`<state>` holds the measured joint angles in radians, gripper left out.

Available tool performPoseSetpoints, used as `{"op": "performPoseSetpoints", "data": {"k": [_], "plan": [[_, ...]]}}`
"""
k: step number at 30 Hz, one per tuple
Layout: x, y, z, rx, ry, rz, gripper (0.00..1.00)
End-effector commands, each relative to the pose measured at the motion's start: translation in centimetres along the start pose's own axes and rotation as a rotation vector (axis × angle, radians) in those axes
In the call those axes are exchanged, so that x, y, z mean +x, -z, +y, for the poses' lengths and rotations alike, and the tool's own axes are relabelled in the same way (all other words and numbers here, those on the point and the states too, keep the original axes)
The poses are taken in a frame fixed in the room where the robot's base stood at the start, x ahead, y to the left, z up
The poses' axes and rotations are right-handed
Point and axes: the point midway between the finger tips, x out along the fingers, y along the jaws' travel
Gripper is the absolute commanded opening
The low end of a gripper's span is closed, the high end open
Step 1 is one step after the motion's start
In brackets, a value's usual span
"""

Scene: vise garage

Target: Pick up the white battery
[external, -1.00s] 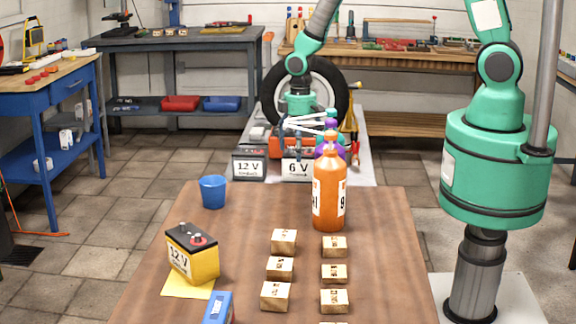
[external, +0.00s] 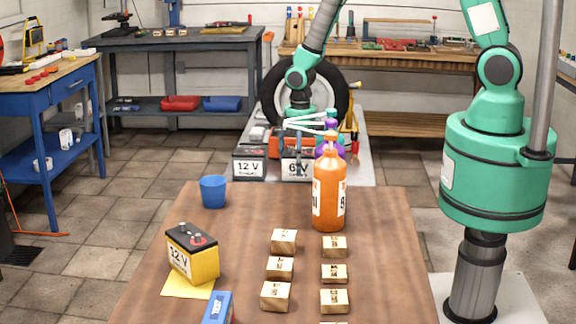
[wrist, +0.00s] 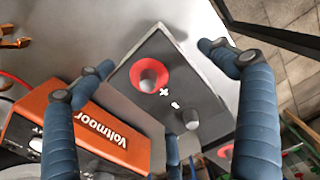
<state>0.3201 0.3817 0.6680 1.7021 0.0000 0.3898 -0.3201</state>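On the far bench, a battery labelled 6 V (external: 297,169) stands beside one labelled 12 V (external: 249,167); both look dark-topped with white labels. My gripper (external: 299,142) points down just above and behind the 6 V battery, partly hidden by bottles. In the wrist view my gripper (wrist: 162,64) is open, its blue-grey fingers spread either side of a dark-topped battery (wrist: 195,88) with a red-ringed terminal and pale edges. I see no clear contact. The battery's sides are mostly hidden, so I cannot tell whether its body is white.
An orange Voltmoor device (wrist: 100,138) lies close to the left finger. An orange bottle (external: 329,190) stands on the wooden table (external: 235,240), with a yellow battery (external: 193,257), a blue cup (external: 213,192) and several wooden blocks. A tyre (external: 272,95) stands behind the gripper.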

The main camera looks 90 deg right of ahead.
Motion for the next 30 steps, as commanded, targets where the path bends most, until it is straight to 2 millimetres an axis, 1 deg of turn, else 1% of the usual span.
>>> {"op": "performPoseSetpoints", "data": {"k": [1, 2, 3, 5, 6, 8, 9, 12, 23, 30], "plan": [[0.0, 0.0, 0.0, 0.000, 0.000, 0.000, 0.86], [0.0, 0.0, 0.0, 0.000, 0.000, 0.000, 0.80], [0.0, 0.0, 0.0, 0.000, 0.000, 0.000, 0.72], [0.0, 0.0, 0.0, 0.000, 0.000, 0.000, 0.60], [0.0, 0.0, 0.0, 0.000, 0.000, 0.000, 0.52], [0.0, 0.0, 0.0, 0.000, 0.000, 0.000, 0.40], [0.0, 0.0, 0.0, 0.000, 0.000, 0.000, 0.32], [0.0, 0.0, 0.0, 0.000, 0.000, 0.000, 0.14], [-0.3, 0.1, 0.0, 0.000, -0.001, 0.002, 0.13], [-1.7, 0.2, 0.1, 0.000, -0.001, 0.004, 0.13]]}}
